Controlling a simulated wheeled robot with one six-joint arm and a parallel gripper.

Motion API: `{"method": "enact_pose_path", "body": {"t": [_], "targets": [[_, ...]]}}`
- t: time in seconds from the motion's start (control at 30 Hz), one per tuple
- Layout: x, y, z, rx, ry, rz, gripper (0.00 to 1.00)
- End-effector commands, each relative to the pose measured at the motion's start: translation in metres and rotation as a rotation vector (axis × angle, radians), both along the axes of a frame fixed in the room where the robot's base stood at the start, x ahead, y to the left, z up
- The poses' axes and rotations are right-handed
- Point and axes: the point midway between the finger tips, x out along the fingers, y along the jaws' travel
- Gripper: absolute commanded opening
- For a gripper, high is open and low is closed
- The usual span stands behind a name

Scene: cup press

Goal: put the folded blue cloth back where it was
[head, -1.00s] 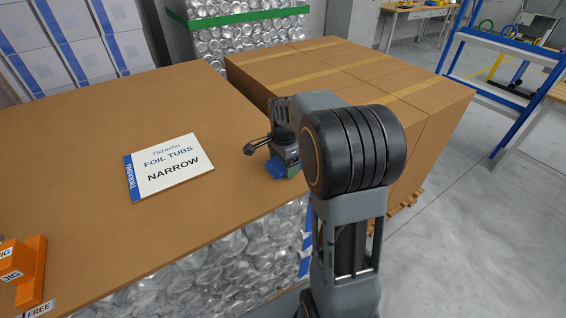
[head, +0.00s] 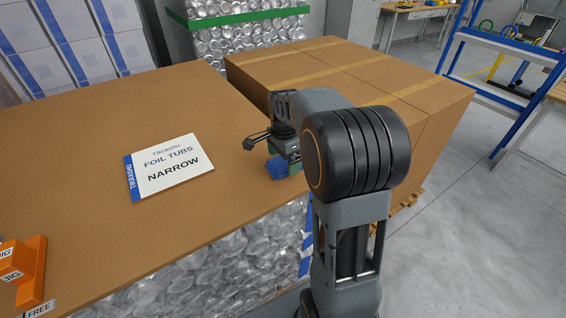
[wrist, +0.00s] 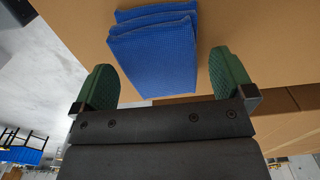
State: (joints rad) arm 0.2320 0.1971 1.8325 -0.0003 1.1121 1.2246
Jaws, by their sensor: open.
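The folded blue cloth (head: 277,168) lies on the brown tabletop near its right edge in the head view, partly hidden by my gripper. In the wrist view the cloth (wrist: 155,48) shows as a stack of blue folds just beyond and between the fingertips. My gripper (wrist: 165,82) is open. Its two green fingers stand apart, one on each side of the cloth's near end, with visible gaps. In the head view my gripper (head: 284,160) is low over the table at the cloth, and my arm hides part of it.
A white sign (head: 168,166) reading "FOIL TUBS NARROW" lies left of the cloth. An orange jig (head: 30,272) stands at the front left. Large cardboard boxes (head: 350,75) stand behind my arm. The tabletop (head: 85,125) is clear around the sign.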

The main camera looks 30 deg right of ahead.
Motion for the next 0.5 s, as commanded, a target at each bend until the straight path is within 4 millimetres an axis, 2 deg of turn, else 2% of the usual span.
{"method": "enact_pose_path", "body": {"t": [0.1, 0.3, 0.5], "targets": [[0.001, 0.000, 0.025, -0.001, -0.006, 0.000, 1.00], [0.001, 0.000, 0.063, -0.001, -0.003, 0.000, 1.00], [0.001, 0.000, 0.089, -0.001, -0.003, 0.000, 1.00]]}}
